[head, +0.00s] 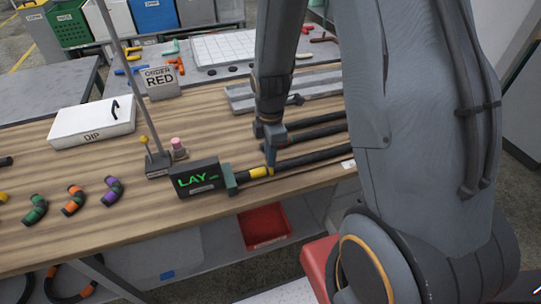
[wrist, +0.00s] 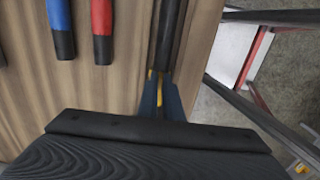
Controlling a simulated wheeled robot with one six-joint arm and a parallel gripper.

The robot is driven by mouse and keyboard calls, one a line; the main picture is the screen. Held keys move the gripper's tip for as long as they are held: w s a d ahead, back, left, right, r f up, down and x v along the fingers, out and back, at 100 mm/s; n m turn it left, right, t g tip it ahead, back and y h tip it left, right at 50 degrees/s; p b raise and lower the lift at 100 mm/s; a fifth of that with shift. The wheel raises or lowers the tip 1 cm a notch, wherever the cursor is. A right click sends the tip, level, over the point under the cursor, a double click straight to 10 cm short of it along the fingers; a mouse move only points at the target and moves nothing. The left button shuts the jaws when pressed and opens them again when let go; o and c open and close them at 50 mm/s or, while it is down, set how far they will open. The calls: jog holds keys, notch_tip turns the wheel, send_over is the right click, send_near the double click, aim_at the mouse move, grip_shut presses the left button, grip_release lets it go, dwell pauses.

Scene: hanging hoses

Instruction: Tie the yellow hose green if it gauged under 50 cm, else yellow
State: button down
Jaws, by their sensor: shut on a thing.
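The yellow hose (head: 258,172) is a dark hose with a yellow band at its left end. It lies near the table's front edge, its left end at the green block of the gauge (head: 195,179). The gauge screen reads "LAY" in green; no length number can be read. My gripper (head: 270,158) is shut on the hose just right of the yellow band. In the wrist view the blue fingers of my gripper (wrist: 162,98) close around the dark hose (wrist: 170,40), with a little yellow showing between them. The fingers hide part of the hose.
Other dark hoses lie behind it; blue (wrist: 60,28) and red (wrist: 101,30) ends show in the wrist view. A white DIP box (head: 92,121), an "ORDER RED" sign (head: 160,81) and a thin post stand farther back. Several short banded pieces (head: 73,200) lie left. A red bin (head: 263,226) sits below.

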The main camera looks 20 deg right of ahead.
jog(key=c, duration=1.8)
grip_release()
jog(key=shift+c, duration=0.2)
jog(key=shift+r+b, duration=0.8)
jog(key=shift+r, duration=3.1)
jog(key=s+r+m, duration=0.2)
jog(key=s+m, duration=0.2)
jog(key=m, duration=0.5)
jog(key=s+r+m+t, duration=0.1)
jog(key=s+r+m, duration=0.1)
jog(key=s+m, duration=0.3)
jog(key=m, duration=0.4)
jog(key=shift+s+a+b, duration=0.15)
jog(key=shift+s+b, duration=0.05)
jog(key=shift+b, duration=0.1)
